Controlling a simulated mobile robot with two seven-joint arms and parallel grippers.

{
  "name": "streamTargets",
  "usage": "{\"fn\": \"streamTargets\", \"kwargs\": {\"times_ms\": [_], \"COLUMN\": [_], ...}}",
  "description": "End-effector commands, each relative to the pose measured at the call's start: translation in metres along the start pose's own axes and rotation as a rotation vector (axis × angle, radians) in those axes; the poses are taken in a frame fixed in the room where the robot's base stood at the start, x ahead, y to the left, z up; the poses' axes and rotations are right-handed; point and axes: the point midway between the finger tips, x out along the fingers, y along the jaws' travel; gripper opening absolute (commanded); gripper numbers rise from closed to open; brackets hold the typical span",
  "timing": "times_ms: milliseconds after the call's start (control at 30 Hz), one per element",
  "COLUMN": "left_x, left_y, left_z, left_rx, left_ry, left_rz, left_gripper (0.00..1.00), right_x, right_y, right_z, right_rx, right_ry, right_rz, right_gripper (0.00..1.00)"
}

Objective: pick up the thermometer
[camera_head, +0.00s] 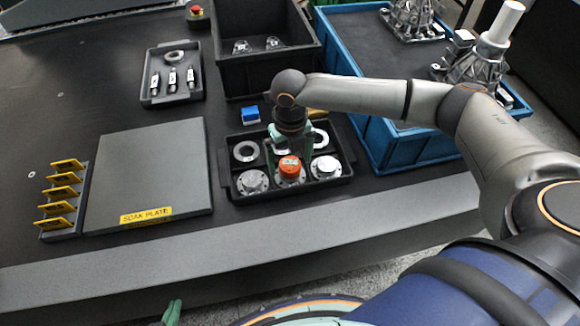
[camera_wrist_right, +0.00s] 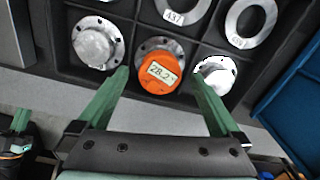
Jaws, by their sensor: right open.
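The thermometer, an orange round puck (camera_head: 290,168) with a pale display, sits on a metal flanged part in the front middle compartment of a black tray (camera_head: 234,188). In the right wrist view the thermometer (camera_wrist_right: 161,73) shows a reading of about 28.2. My right gripper (camera_wrist_right: 160,78) is open, its green fingers on either side of the thermometer in that view, with a gap at each side. In the head view the right gripper (camera_head: 291,152) is over the tray, partly hiding its back row. Only a green tip of my left gripper (camera_head: 172,312) shows at the bottom edge.
Metal flanges (camera_head: 252,182) and rings (camera_head: 246,151) fill neighbouring compartments. A blue block (camera_head: 251,115) lies behind the tray, before a black bin (camera_head: 240,74). A blue crate (camera_head: 385,150) stands right. The soak plate (camera_head: 150,170) and yellow-tagged rack (camera_head: 62,205) lie left.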

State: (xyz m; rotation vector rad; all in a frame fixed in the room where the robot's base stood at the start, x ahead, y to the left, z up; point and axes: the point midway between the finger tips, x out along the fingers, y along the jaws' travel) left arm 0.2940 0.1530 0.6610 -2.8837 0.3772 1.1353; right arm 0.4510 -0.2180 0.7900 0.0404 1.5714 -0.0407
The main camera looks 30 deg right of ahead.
Motion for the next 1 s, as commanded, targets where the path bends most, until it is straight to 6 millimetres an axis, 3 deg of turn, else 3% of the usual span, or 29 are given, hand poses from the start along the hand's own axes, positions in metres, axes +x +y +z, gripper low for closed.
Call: {"fn": "streamTargets", "kwargs": {"times_ms": [300, 1000], "left_x": [0.0016, 0.0001], "left_y": [0.0001, 0.0011], "left_z": [-0.0062, -0.0016], "left_rx": [0.003, 0.002], "left_ry": [0.011, 0.002], "left_rz": [0.002, 0.003], "left_gripper": [0.0, 0.0], "right_x": [0.0064, 0.0058], "right_y": [0.0002, -0.0001], "right_z": [0.0, 0.0001], "right_rx": [-0.001, 0.0], "right_ry": [-0.001, -0.001], "right_rz": [0.0, 0.0], "right_gripper": [0.99, 0.2]}}
